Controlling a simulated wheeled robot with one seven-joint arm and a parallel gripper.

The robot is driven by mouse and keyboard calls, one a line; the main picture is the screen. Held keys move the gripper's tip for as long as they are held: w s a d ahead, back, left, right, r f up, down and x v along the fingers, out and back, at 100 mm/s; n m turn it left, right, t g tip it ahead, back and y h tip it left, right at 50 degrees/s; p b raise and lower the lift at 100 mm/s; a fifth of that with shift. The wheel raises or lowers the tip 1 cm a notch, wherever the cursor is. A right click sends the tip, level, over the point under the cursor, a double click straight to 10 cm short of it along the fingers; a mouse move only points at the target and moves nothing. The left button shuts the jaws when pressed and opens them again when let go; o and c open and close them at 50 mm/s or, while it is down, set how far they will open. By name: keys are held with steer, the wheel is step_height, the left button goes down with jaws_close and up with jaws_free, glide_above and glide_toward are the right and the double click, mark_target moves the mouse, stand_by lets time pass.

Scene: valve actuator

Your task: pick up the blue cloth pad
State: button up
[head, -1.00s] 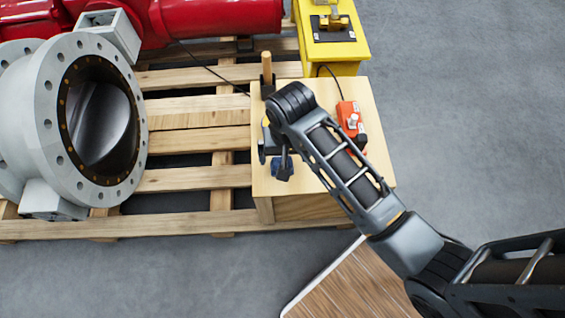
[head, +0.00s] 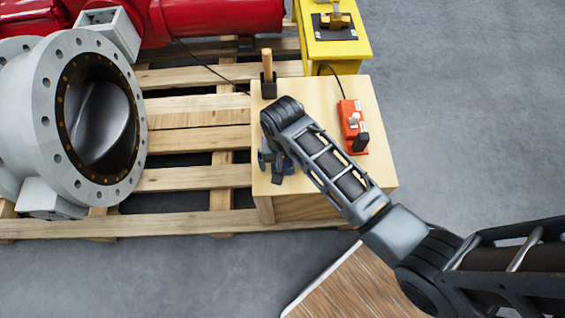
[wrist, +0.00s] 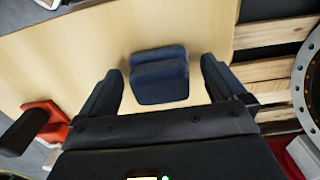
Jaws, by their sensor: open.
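The blue cloth pad (wrist: 159,75) lies folded on the light wooden top of a box (wrist: 70,65). In the wrist view it sits between the two dark fingers of my gripper (wrist: 162,76), with clear wood on either side of it. The gripper is open and no finger is seen touching the pad. In the head view my gripper (head: 275,160) is low over the near left part of the box top, and my arm and gripper hide most of the pad.
An orange-red control box (head: 352,127) with a black part stands to the right on the box top. A wooden-handled tool (head: 267,68) stands upright in a black holder at the back left. A pallet (head: 190,180) with a large flanged valve (head: 60,115) lies left.

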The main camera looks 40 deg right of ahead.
steer(key=shift+c, duration=0.4)
steer(key=c, duration=1.1)
steer(key=shift+r, duration=0.1)
steer(key=shift+r, duration=0.4)
steer(key=r, duration=0.3)
steer(key=shift+w+d+r+p, duration=0.2)
steer(key=shift+w+r+p, duration=0.1)
steer(key=shift+r, duration=0.1)
steer(key=w+d+r, duration=0.4)
steer(key=w+d, duration=0.1)
steer(key=w+d+r, duration=0.2)
steer(key=w, duration=0.1)
steer(key=shift+w+d+r, duration=0.1)
steer(key=shift+d+r, duration=0.05)
